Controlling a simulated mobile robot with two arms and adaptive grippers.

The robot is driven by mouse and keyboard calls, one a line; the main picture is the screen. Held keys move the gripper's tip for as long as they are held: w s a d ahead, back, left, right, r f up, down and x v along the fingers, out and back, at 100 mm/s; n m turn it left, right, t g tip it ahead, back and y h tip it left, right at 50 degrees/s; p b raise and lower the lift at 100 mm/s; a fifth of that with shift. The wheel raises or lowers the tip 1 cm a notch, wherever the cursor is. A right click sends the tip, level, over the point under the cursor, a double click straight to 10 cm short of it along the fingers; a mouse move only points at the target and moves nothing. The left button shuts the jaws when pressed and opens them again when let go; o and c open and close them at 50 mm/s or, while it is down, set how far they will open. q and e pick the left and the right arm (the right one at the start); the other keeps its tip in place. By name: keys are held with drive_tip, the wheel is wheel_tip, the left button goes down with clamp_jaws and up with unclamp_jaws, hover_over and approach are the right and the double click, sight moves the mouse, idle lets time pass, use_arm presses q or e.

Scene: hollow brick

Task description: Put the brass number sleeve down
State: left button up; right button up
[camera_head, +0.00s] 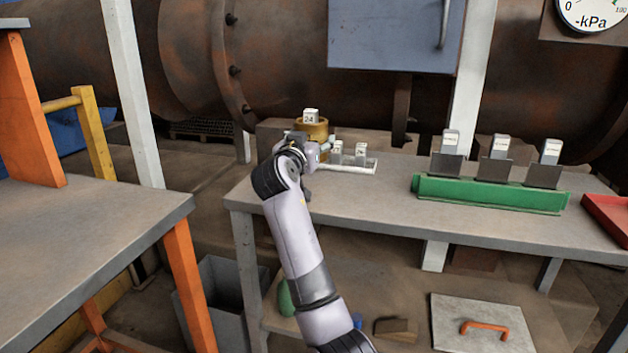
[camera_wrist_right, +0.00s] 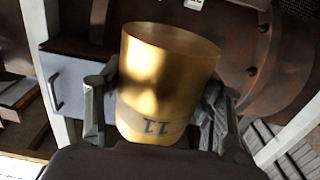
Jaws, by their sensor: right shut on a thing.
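The brass number sleeve (camera_head: 322,129) is at the left end of the grey workbench (camera_head: 390,198) in the head view. In the right wrist view the sleeve (camera_wrist_right: 165,75) is a gold cylinder with a dark band mark that reads like 11. My right gripper (camera_head: 312,150) is shut on the sleeve, and its fingers (camera_wrist_right: 160,105) sit on either side of it in the wrist view. The gripper hides the sleeve's lower part, so I cannot tell whether it touches the bench. My left gripper is not in view.
A white block marked 24 (camera_head: 310,116) shows just above the sleeve. Two small white blocks (camera_head: 348,152) stand on a white tray (camera_head: 368,168). A green rack (camera_head: 490,193) with tagged plates stands further right, beside a red tray (camera_head: 608,216). Bare bench lies in front.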

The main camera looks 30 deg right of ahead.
wheel_tip(320, 180, down, 3)
drive_tip(key=shift+f, duration=0.2)
drive_tip(key=shift+f+b, duration=0.35)
drive_tip(key=shift+f, duration=0.45)
wheel_tip(320, 180, down, 4)
drive_tip(key=shift+r+b, duration=0.1)
drive_tip(key=shift+b, duration=0.25)
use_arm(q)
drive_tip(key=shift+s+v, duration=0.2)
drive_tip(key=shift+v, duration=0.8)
use_arm(e)
drive_tip(key=o, duration=1.6)
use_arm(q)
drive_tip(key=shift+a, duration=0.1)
